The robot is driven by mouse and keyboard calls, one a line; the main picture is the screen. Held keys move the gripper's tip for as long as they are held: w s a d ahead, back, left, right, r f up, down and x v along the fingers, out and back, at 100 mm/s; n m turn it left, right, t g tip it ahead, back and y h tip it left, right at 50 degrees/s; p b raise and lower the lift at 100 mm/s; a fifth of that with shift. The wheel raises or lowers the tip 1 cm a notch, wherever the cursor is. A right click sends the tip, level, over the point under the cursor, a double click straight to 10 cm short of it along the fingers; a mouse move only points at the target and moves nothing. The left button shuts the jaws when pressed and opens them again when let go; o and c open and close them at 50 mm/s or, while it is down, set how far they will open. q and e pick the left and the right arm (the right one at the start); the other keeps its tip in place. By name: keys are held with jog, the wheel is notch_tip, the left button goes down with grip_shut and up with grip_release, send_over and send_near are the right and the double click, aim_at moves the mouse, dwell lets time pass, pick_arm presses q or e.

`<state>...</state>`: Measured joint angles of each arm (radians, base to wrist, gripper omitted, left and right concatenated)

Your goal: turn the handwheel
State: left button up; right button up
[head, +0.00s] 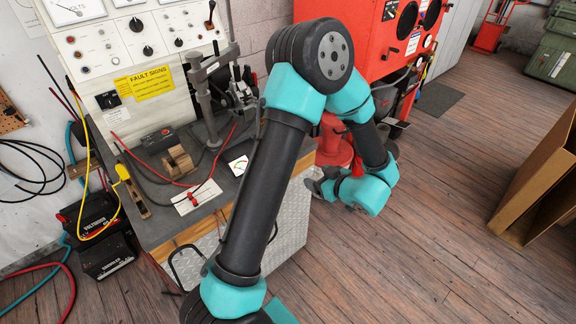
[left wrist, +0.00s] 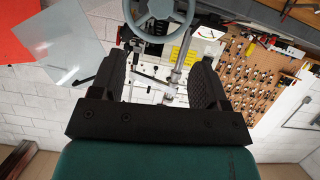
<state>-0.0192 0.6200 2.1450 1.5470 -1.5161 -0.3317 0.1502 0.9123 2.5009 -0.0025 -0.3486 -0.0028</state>
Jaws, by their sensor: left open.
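The handwheel (left wrist: 160,10) is a grey ring with a hub and spokes at the top middle of the left wrist view, partly cut off by the frame edge. My left gripper (left wrist: 160,76) is open, its two black fingers wide apart with nothing gripped between them. The wheel appears beyond the fingertips and apart from them. In the head view my left gripper (head: 320,188) hangs low beside the bench, mostly hidden by the wrist. I cannot make out the handwheel clearly in the head view. My right gripper is not in view.
The bench (head: 165,222) carries a press column (head: 204,105), a wooden block (head: 180,162) and test leads. A panel with a yellow sign (head: 145,84) stands behind. A red cabinet (head: 350,35) is at the back. A cardboard box (head: 540,190) stands at right. Floor between is open.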

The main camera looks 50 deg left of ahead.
pick_arm(q)
jog(key=x, duration=1.5)
jog(key=shift+a+f, duration=0.25)
jog(key=shift+a, duration=0.1)
jog(key=c, duration=0.9)
jog(key=shift+c, duration=0.2)
jog(key=shift+m+g, duration=0.3)
jog(key=m+g, duration=0.2)
jog(key=m, duration=0.1)
jog(key=shift+w, duration=0.1)
jog(key=m+g, duration=0.2)
jog(key=m, duration=0.1)
jog(key=shift+y, duration=0.4)
